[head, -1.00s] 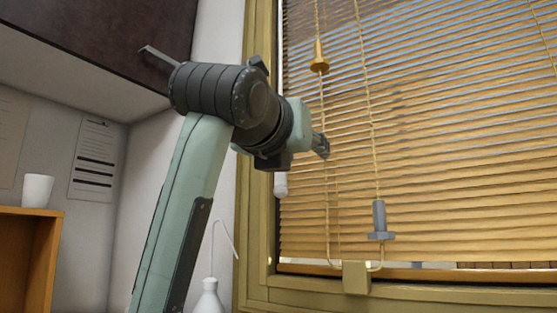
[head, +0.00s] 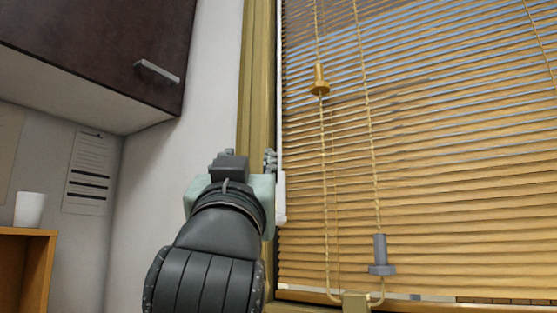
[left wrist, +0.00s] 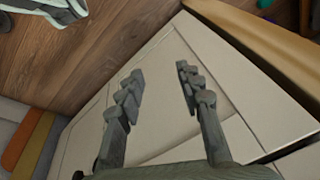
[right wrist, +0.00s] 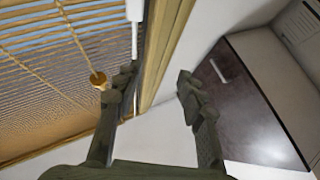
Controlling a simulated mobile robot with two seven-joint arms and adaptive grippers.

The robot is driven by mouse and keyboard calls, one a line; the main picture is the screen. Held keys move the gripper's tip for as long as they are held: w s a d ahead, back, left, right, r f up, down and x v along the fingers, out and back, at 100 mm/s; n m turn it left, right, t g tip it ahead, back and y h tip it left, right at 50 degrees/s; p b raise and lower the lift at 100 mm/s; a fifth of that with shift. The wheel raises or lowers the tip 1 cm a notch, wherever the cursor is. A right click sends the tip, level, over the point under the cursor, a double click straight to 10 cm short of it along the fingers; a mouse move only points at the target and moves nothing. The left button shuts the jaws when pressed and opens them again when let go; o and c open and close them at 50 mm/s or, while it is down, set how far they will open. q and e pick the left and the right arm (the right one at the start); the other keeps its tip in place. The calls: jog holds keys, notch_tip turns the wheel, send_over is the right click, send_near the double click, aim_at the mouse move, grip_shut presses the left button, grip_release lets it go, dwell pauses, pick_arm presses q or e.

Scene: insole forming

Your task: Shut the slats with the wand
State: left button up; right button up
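The white wand (head: 281,190) hangs upright along the left edge of the blind's slats (head: 440,190), its thicker grip at the bottom. Narrow bluish gaps show between the upper slats; the lower ones look nearly closed. My right gripper (head: 250,158) is open, just left of the wand and in front of the window frame. In the right wrist view the wand (right wrist: 134,30) runs down to the tip of the left finger. Nothing is between the fingers, and contact cannot be told. My left gripper (left wrist: 160,76) is open and empty, over a pale panel, outside the head view.
Cords with a yellow tassel (head: 319,82) and a grey tassel (head: 381,256) hang in front of the slats, right of the wand. The wooden window frame (head: 257,90) borders the wand. A dark wall cabinet (head: 95,50) is at upper left; a white cup (head: 30,210) stands below it.

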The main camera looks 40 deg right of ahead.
aim_at(279, 189)
jog(key=d+f+m+g+h, duration=0.1)
jog(key=d+f+m+g, duration=0.1)
jog(key=d+f+g, duration=0.25)
jog(key=p+x, duration=0.2)
jog(key=x, duration=0.5)
jog(key=shift+f, duration=0.1)
pick_arm(q)
jog(key=s+f, duration=0.3)
jog(key=f, duration=0.4)
jog(key=shift+s+a+g, duration=0.3)
jog(key=shift+a+g, duration=0.1)
jog(key=shift+a, duration=0.05)
pick_arm(e)
jog(key=shift+c, duration=0.4)
grip_shut()
